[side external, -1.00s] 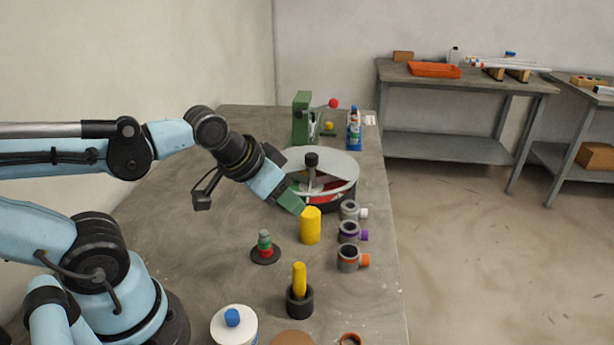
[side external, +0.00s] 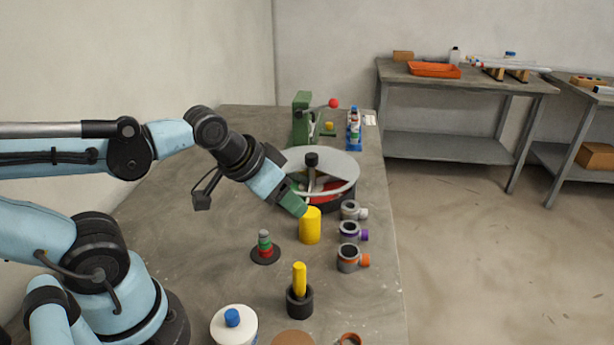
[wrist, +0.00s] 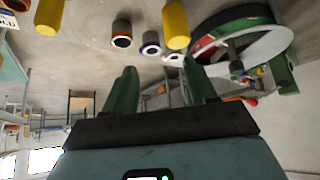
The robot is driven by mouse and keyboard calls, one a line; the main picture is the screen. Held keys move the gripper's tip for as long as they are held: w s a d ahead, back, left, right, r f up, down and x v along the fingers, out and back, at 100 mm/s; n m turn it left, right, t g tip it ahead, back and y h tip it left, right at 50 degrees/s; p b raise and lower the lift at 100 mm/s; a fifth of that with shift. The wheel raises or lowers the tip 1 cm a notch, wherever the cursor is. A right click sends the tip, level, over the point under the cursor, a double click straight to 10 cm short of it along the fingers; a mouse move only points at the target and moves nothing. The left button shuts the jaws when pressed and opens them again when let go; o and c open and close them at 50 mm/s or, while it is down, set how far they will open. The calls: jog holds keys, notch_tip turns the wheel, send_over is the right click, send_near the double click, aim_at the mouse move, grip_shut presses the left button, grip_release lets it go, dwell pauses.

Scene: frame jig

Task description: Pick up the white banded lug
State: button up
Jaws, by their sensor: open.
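The white banded lug (side external: 350,210) is a small grey ring-shaped piece with a white stub on its right side. It stands on the bench, the farthest of three similar lugs in a row. In the wrist view the lug (wrist: 173,58) shows only in part, beside a yellow cylinder. My gripper (side external: 296,205) is open and empty, with green fingers, left of the lug and near the top of the yellow cylinder (side external: 310,226). The wrist view shows my gripper's two fingers (wrist: 162,90) spread apart with nothing between them.
The purple lug (side external: 349,231) and orange lug (side external: 349,258) stand nearer. A round divided tray (side external: 345,170) lies behind. A small stacked peg (side external: 265,248) and a yellow rod in a black holder (side external: 300,300) stand in front. Bare bench lies at the left.

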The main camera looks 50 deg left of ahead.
jog(key=shift+w, duration=0.1)
jog(key=w+r+m+g, duration=0.35)
jog(key=w+m, duration=0.25)
jog(key=w, duration=0.4)
jog(key=m+g, duration=0.4)
jog(key=m, duration=0.3)
send_over(353, 207)
notch_tip(353, 207, down, 5)
jog(key=shift+m, duration=0.3)
jog(key=f, duration=0.7)
jog(key=s+f, duration=0.1)
jog(key=f, duration=0.3)
jog(key=shift+d+f, duration=0.3)
jog(key=shift+d, duration=0.05)
jog(key=c, duration=0.8)
jog(key=shift+o, duration=0.2)
jog(key=shift+r, duration=0.1)
